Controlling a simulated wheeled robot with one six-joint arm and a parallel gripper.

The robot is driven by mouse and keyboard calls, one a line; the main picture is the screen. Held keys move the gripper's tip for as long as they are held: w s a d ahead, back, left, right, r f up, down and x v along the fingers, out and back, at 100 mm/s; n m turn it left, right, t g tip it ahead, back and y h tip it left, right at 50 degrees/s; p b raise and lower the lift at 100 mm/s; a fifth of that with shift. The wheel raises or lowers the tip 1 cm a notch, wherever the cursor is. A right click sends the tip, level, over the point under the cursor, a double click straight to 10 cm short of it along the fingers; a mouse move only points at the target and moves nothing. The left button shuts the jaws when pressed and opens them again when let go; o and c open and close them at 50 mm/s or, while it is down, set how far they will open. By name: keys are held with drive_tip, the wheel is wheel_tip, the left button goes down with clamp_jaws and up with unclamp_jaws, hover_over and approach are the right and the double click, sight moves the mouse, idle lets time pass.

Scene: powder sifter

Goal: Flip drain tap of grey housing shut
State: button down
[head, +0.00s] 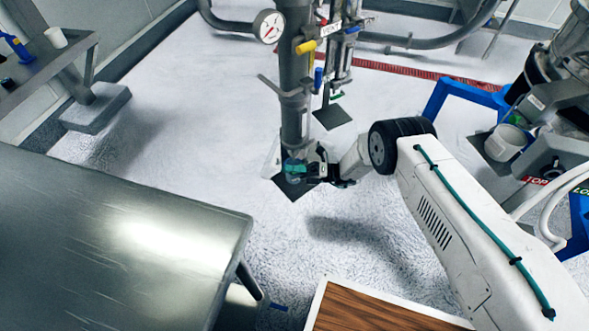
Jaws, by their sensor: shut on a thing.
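The grey housing (293,75) is a tall vertical metal cylinder in the upper middle of the head view. At its lower end, just above a dark floor plate, is the drain tap (293,166) with a teal handle. My gripper (308,173) reaches in from the right, low down beside the housing's foot. It is shut on the teal tap handle, as far as this small view shows. The fingers are dark and partly merge with the tap, so the exact grip and the handle's angle are hard to tell.
A round gauge (268,26) and a yellow handle (306,47) sit higher on the pipework. A thinner column (338,70) stands behind to the right. A metal table (120,235) fills the lower left. A blue frame (458,91) and machine stand right. The floor left of the housing is clear.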

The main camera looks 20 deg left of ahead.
drive_tip(key=shift+w, duration=0.1)
drive_tip(key=c, duration=1.4)
unclamp_jaws()
drive_tip(key=shift+o, duration=0.2)
drive_tip(key=v, duration=0.7)
drive_tip(key=shift+w+d, duration=0.15)
drive_tip(key=shift+d, duration=0.2)
drive_tip(key=shift+f, duration=0.15)
